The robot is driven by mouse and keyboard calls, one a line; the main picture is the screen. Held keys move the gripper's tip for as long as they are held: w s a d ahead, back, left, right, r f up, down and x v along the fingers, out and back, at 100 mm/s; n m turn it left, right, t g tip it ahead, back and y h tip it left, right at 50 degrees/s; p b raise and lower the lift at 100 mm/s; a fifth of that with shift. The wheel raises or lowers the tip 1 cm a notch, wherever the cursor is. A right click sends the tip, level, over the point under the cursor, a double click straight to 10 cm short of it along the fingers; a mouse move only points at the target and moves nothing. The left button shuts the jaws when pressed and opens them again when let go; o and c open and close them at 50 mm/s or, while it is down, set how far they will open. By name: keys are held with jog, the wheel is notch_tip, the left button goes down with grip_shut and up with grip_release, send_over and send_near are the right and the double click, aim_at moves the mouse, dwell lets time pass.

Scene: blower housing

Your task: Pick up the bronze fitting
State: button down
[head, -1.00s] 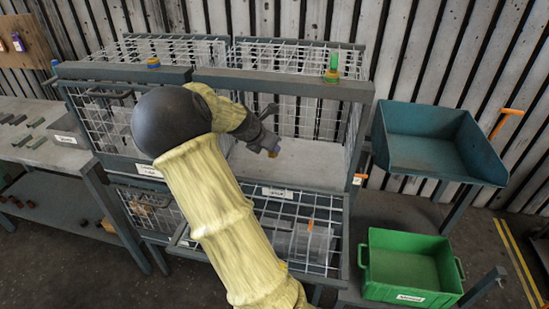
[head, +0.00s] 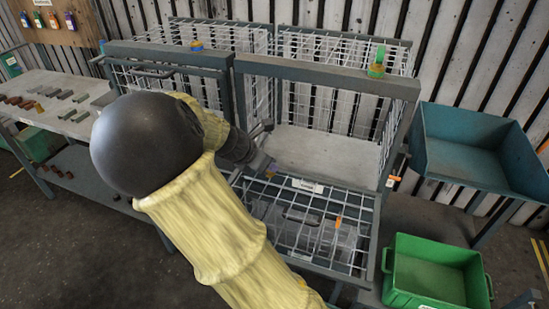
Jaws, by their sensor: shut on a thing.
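My gripper (head: 267,169) is at the front of the right-hand wire cage (head: 327,85), just above the left end of the lower mesh lid's label. It is small and partly hidden behind my own forearm. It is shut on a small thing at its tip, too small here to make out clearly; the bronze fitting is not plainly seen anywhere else. The cage's front is open, and its pale floor (head: 325,150) looks bare.
Below is a mesh-topped bin (head: 345,262) holding clear boxes. A green crate (head: 435,280) and a blue-grey tub (head: 480,150) stand at right. A workbench (head: 60,100) with several small metal parts is at left. Small coloured items sit on the cage tops.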

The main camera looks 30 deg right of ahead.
jog(key=shift+s+a+r+y, duration=0.25)
jog(key=shift+a+r+y, duration=0.15)
jog(key=shift+a+y, duration=0.3)
jog(key=shift+s+a+r+y, duration=0.2)
jog(key=shift+a+r+y, duration=0.25)
jog(key=shift+a, duration=0.35)
jog(key=shift+s+a+r+g+y, duration=0.1)
jog(key=shift+a+g+y, duration=0.1)
jog(key=shift+a+y, duration=0.2)
jog(key=shift+s+a+r+g+y, duration=0.1)
jog(key=shift+a+g+y, duration=0.15)
jog(key=shift+a, duration=0.2)
